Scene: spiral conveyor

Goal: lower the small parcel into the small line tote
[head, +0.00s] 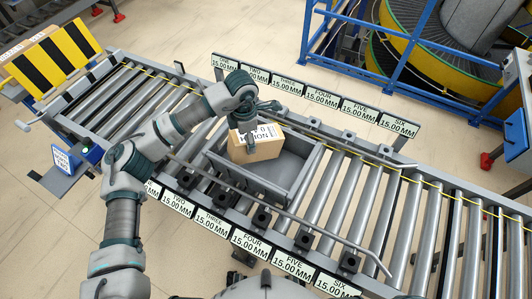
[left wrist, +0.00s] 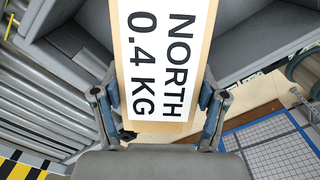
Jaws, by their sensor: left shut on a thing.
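The small parcel (head: 258,143) is a tan box with a white label. In the left wrist view the parcel (left wrist: 165,60) reads "NORTH 0.4 KG". My left gripper (head: 254,112) is shut on it, with one finger on each side of the box in the left wrist view (left wrist: 163,115). The small line tote (head: 285,187) is a grey open bin on the roller conveyor. The parcel is over the left part of the tote in the head view; its height relative to the rim is hard to tell. My right gripper is not in view.
The roller conveyor (head: 347,190) runs diagonally, with a grey rail along its front and numbered sign strips (head: 322,97) along both sides. A yellow-black striped panel (head: 52,62) stands at the left end. A blue frame (head: 345,45) and spiral stand behind.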

